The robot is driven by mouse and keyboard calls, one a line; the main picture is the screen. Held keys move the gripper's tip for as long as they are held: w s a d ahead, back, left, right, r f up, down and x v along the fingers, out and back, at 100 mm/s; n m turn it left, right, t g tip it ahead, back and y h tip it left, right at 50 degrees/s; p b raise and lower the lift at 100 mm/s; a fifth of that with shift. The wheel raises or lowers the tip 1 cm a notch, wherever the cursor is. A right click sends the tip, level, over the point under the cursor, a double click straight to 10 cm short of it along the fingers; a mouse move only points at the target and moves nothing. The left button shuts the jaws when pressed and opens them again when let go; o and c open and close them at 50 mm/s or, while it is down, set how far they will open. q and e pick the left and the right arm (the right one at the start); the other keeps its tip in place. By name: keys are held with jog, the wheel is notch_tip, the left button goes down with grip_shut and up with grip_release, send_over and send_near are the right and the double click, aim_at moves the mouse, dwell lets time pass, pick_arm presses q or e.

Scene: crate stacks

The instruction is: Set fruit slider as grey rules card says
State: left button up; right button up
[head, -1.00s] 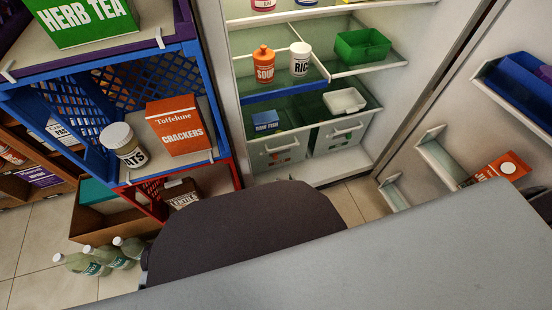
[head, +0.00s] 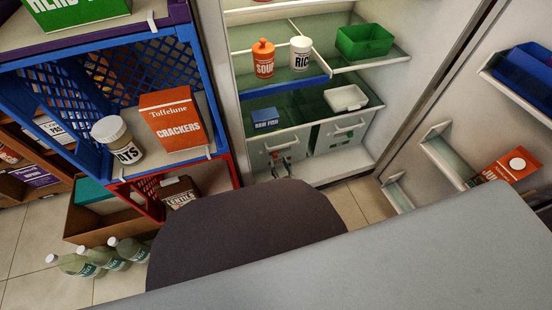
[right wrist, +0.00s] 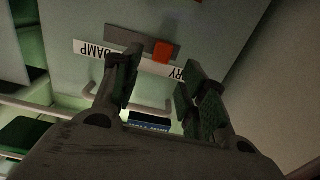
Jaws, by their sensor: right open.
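In the right wrist view, seen upside down, a slider with an orange-red knob (right wrist: 162,52) sits on a grey track on a pale drawer front. White labels read DAMP (right wrist: 92,50) and, partly hidden by a finger, DRY (right wrist: 177,73). The knob is toward the DRY end. My right gripper (right wrist: 160,68) is open and empty, its fingers either side of the knob; contact is not clear. In the head view its small tips (head: 281,166) show before the left drawer (head: 272,146), under the raw fish box. No fruit label or grey rules card is readable. My left gripper is not in view.
The fridge holds a soup bottle (head: 263,60), a rice jar (head: 301,53), a green bin (head: 364,42) and a white tray (head: 347,98). The open door is at right. A blue crate (head: 103,160) with oats and crackers stands left. Bottles (head: 103,257) stand on the floor.

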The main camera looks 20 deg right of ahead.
aim_at(276, 156)
jog(key=shift+w+b, duration=0.95)
jog(key=shift+w, duration=1.6)
jog(key=shift+a, duration=0.1)
grip_shut()
